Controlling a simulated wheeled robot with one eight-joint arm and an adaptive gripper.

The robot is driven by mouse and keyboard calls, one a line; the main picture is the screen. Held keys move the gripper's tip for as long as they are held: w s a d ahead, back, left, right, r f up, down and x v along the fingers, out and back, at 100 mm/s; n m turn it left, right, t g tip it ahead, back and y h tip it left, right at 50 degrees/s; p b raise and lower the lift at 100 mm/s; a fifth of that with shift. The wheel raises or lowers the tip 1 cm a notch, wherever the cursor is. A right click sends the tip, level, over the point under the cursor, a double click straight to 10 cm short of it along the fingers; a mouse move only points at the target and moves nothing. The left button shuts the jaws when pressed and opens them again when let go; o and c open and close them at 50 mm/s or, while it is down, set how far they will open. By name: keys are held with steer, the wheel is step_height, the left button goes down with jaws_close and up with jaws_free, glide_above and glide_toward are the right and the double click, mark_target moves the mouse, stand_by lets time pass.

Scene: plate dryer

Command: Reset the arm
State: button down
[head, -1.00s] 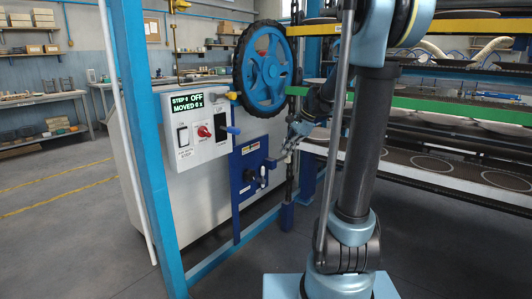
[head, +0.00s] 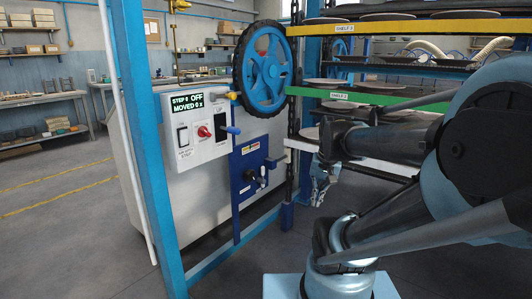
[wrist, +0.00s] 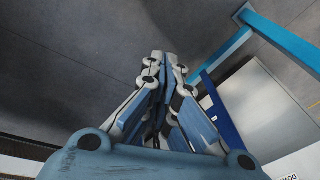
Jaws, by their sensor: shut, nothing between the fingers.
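My gripper (head: 322,186) hangs pointing down in front of the rack, right of the blue lever plate (head: 248,168) and apart from it. In the wrist view my gripper (wrist: 165,60) shows its fingers together with nothing between them, over grey floor. My arm is folded, with its large elbow joint at the right of the head view and a link reaching left to the wrist.
The plate rack with yellow (head: 400,29) and green (head: 400,102) shelf edges stands behind my arm. The control box (head: 198,122) reads "OFF". A blue handwheel (head: 264,70) and a blue post (head: 146,150) stand left. Floor at left is clear.

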steer(key=s+d+f+n+h, duration=0.1)
steer(key=s+d+f+n, duration=0.1)
steer(key=s+f+n, duration=0.1)
steer(key=shift+s+d+f, duration=0.15)
steer(key=shift+s+f, duration=0.7)
steer(key=shift+s, duration=0.4)
steer(key=shift+w+f, duration=0.2)
steer(key=shift+w, duration=0.25)
